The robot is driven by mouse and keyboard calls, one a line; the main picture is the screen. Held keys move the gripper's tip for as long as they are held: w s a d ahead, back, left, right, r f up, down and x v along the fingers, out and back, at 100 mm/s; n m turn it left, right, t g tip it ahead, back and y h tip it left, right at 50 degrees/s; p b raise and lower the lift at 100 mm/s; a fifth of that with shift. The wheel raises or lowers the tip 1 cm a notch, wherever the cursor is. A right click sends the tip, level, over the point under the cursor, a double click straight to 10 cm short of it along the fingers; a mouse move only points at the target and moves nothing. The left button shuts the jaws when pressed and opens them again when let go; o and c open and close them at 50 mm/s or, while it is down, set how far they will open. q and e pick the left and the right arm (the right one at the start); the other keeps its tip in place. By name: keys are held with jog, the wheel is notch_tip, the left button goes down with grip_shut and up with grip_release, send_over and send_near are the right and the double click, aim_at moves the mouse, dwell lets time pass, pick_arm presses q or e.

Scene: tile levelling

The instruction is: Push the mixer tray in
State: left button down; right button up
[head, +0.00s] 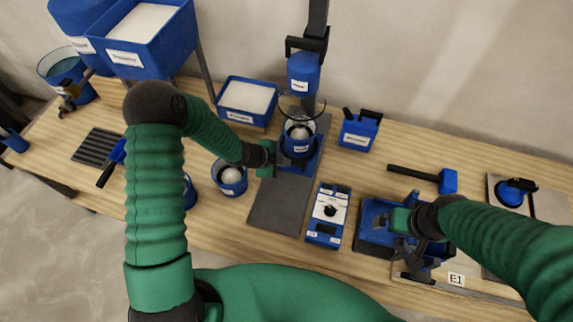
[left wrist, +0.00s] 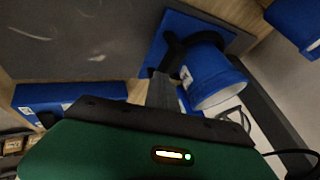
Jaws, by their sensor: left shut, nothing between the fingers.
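The mixer (head: 303,72) stands at the back of the table with a blue head and a wire whisk below it. A blue bucket with pale contents (head: 298,138) sits under the whisk on the blue mixer tray (head: 312,165). The tray lies at the back of a dark base plate (head: 275,210). My left gripper (head: 278,158) is shut and empty at the left of the tray, close to the bucket. In the left wrist view its fingers (left wrist: 160,88) are beside the bucket (left wrist: 210,78) and the tray (left wrist: 200,25); contact is unclear. My right gripper (head: 405,228) is at the blue holder; its fingers are partly hidden.
A second bucket (head: 230,178) stands left of the base plate. A blue-and-white control box (head: 327,215) is to its right. The blue holder (head: 375,220) and a hammer-like tool (head: 425,178) lie further right. A blue bin (head: 247,98) is behind my left arm.

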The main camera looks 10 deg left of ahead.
pick_arm(q)
jog(key=p+v, duration=0.4)
jog(key=v, duration=1)
jog(key=shift+s+a+f, duration=0.3)
jog(key=shift+s+a, duration=0.05)
jog(key=shift+a, duration=0.05)
jog(key=s+a+r+n+y, duration=0.3)
jog(key=a+r+n+y, duration=0.15)
jog(key=n, duration=0.25)
jog(key=s+d+r+n+g, duration=0.3)
jog(key=s+d+r+n, duration=0.2)
jog(key=s+n, duration=0.5)
jog(key=shift+r, duration=0.45)
jog(key=shift+s, duration=0.1)
jog(key=shift+d, duration=0.2)
